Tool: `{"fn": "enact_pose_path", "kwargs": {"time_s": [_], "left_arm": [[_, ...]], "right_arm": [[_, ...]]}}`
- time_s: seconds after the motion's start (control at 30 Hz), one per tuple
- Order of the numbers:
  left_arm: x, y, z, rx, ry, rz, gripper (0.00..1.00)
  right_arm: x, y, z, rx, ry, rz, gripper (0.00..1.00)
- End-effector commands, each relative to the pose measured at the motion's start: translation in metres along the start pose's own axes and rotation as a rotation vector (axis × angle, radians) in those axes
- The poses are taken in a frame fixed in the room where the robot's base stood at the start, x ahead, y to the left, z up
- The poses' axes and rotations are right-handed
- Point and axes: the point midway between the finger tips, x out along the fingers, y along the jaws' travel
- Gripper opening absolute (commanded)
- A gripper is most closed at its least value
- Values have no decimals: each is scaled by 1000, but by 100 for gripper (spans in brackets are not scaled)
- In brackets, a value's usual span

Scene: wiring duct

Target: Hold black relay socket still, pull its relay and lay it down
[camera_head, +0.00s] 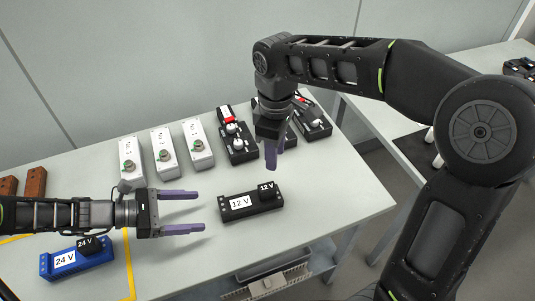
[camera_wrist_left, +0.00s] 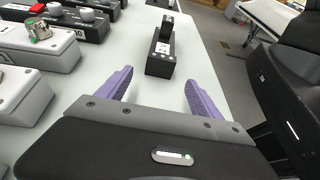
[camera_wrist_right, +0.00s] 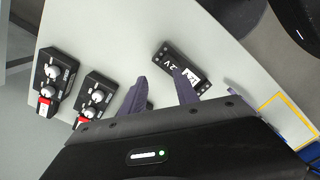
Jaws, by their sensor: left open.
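The black relay socket (camera_head: 237,208) with a white 12 V label lies on the table, its black 12 V relay (camera_head: 268,190) seated at its right end. The left wrist view shows the socket (camera_wrist_left: 158,63) and relay (camera_wrist_left: 168,27) ahead of the jaws. My left gripper (camera_head: 200,211) is open and empty, its fingertips just left of the socket, not touching it. My right gripper (camera_head: 275,158) points down above and behind the relay, its fingers apart and empty. In the right wrist view, the socket (camera_wrist_right: 193,77) is partly hidden by a finger.
A blue 24 V socket (camera_head: 65,262) with a black relay stands front left by yellow tape. White boxes with knobs (camera_head: 165,155) and dark switch boxes (camera_head: 238,150) line the back. Table right of the socket is clear.

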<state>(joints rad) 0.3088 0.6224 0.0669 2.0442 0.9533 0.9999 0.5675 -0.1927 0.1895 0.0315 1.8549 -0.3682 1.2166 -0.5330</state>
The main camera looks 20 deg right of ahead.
Motion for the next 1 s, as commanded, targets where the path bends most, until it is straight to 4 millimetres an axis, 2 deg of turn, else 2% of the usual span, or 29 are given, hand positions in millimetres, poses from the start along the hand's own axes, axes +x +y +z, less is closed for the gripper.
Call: {"fn": "enact_pose_path", "kwargs": {"time_s": [0.1, 0.17, 0.6, 0.77, 1.0], "left_arm": [[0, 0, 0, 0, 0, 0, 75], [0, 0, 0, 0, 0, 0, 75], [4, 0, 0, 0, -1, -1, 75], [18, 0, 0, 0, -1, -2, 75], [54, -1, 0, -1, -2, -3, 75]], "right_arm": [[-8, -20, -9, -73, 8, 10, 36], [-9, -24, -11, -89, 9, 11, 36], [-10, -25, -11, -92, 9, 11, 36], [-10, -25, -11, -92, 9, 11, 36], [-10, -24, -11, -91, 9, 11, 36]]}}
